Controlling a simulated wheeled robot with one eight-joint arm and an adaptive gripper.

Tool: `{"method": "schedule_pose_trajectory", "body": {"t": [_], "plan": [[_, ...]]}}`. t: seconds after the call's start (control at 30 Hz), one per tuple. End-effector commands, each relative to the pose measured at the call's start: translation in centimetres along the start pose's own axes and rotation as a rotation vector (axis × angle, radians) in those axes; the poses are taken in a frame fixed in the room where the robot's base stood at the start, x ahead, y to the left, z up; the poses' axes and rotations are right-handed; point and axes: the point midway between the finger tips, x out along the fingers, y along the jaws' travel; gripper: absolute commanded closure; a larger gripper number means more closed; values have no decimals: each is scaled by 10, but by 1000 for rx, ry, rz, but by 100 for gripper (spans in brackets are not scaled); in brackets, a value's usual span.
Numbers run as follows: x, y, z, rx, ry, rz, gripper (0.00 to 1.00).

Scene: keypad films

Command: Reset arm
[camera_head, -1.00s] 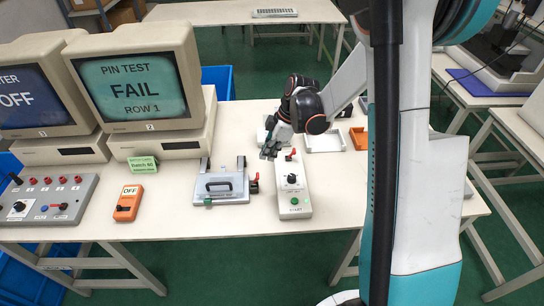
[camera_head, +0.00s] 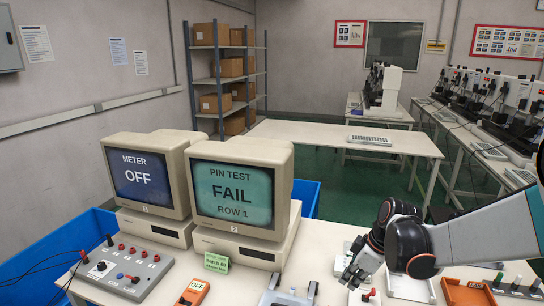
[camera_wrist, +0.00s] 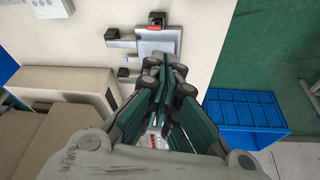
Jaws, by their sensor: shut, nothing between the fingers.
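My gripper (camera_head: 352,274) is in the head view at the lower right, above the back part of the white bench. Its fingers are together with nothing between them. In the wrist view my gripper (camera_wrist: 158,115) points at the bench top, its dark green fingers closed. Below it in the head view is the grey-white switch box with a red lever (camera_head: 368,296), mostly cut off by the bottom edge. The test fixture (camera_head: 288,297) stands left of it, also partly cut off.
Two monitors stand at the left: one (camera_head: 150,178) reads METER OFF, the other (camera_head: 235,195) reads PIN TEST FAIL ROW 1. A grey control panel (camera_head: 125,275), an orange meter (camera_head: 193,292) and an orange tray (camera_head: 468,292) lie on the bench. A blue bin (camera_head: 306,195) is behind.

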Motion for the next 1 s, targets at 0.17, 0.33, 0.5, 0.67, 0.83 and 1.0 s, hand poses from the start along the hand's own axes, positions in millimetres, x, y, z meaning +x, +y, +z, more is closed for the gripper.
{"method": "schedule_pose_trajectory", "body": {"t": [0.17,0.33,0.5,0.67,0.83,1.0], "plan": [[-43,-28,-5,154,-8,79,100],[-76,-55,-4,301,3,157,100],[-104,-83,0,445,30,234,100],[-124,-110,8,576,70,300,100],[-139,-138,20,709,130,364,100],[-147,-160,31,825,196,414,100]]}}
